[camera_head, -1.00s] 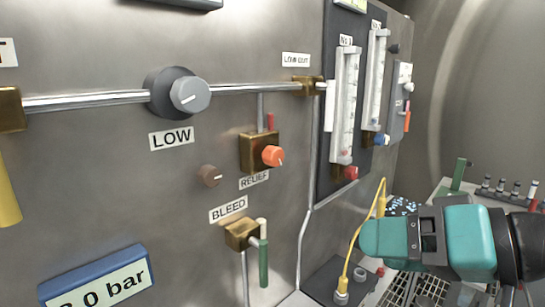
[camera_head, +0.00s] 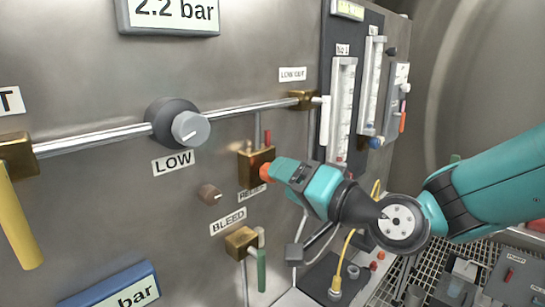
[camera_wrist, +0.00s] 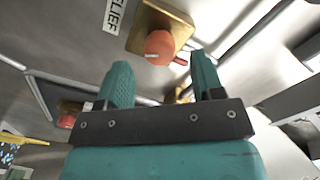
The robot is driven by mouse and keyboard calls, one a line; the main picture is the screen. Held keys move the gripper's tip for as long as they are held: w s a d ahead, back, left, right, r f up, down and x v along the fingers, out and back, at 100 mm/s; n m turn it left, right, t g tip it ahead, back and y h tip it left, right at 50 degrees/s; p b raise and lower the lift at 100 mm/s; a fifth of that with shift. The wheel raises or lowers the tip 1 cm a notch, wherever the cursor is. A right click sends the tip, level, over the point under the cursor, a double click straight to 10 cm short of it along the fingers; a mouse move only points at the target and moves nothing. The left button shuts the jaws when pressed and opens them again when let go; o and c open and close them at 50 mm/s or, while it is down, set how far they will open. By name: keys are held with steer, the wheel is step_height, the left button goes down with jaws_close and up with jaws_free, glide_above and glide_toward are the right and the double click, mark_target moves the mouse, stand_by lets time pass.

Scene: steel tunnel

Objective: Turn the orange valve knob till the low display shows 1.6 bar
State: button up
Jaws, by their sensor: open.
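The orange valve knob (camera_head: 265,172) sits on a brass block (camera_head: 250,160) on the steel panel, above the RELIEF label. My gripper (camera_head: 277,171) is right in front of it, coming from the right and partly hiding it and the label. In the wrist view the orange knob (camera_wrist: 160,47) lies just beyond the open fingertips (camera_wrist: 160,72), roughly between them sideways, with no clear contact. A display (camera_head: 168,12) at the top reads 2.2 bar; I see no label naming it. The grey LOW knob (camera_head: 185,125) is left of the orange knob.
Glass flow tubes (camera_head: 342,108) stand to the right. A blue display (camera_head: 115,288), its number cut off, and a yellow handle (camera_head: 20,225) are at left.

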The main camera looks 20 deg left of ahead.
mark_target(272, 182)
steer(key=shift+p+x, duration=0.7)
steer(key=shift+x, duration=1.4)
steer(key=c, duration=0.9)
steer(key=shift+f+b, duration=0.1)
steer(key=shift+b, duration=0.35)
